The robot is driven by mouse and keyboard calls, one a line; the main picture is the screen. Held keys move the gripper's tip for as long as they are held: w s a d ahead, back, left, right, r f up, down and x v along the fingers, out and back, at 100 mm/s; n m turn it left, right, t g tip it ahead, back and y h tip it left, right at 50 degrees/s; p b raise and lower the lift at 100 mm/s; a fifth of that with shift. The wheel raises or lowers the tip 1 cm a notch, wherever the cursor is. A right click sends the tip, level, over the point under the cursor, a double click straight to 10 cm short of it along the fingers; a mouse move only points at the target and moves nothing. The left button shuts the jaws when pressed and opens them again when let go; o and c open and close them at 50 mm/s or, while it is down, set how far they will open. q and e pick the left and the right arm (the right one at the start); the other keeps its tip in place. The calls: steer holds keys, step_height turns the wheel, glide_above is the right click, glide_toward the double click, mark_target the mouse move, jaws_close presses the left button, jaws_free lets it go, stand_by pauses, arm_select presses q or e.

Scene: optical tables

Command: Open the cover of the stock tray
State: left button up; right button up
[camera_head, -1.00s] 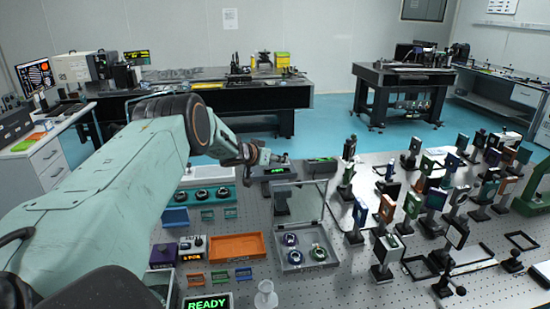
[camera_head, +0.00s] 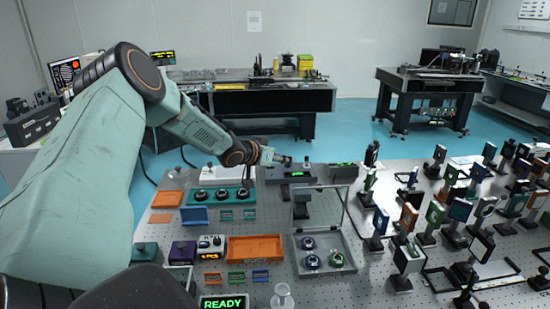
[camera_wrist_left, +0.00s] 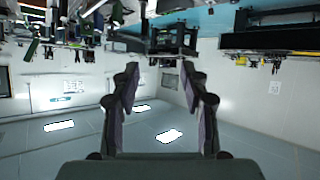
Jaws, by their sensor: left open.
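The stock tray (camera_head: 326,273) is a grey open-topped box at the middle of the optical table in the head view, holding three round mounted optics (camera_head: 312,262). Its clear cover (camera_head: 326,212) with a thin grey frame stands raised at the tray's back side. My left gripper (camera_head: 286,160) is beyond the cover and a little to its left, above the table's far edge, apart from the tray. In the left wrist view, its two fingers (camera_wrist_left: 162,78) are spread with nothing between them. That view shows the room upside down, without a clear sight of the tray. My right gripper is not seen.
An orange tray (camera_head: 254,248) lies left of the stock tray. A teal holder (camera_head: 219,198) with round knobs stands behind it. A READY display (camera_head: 223,303) and a clear vessel (camera_head: 283,297) are in front. Many upright optic mounts (camera_head: 408,262) crowd the right.

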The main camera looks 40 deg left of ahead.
arm_select(q)
steer(key=v, duration=0.3)
steer(key=shift+d, duration=0.15)
steer(key=shift+w+f, duration=0.1)
steer(key=shift+c, duration=0.5)
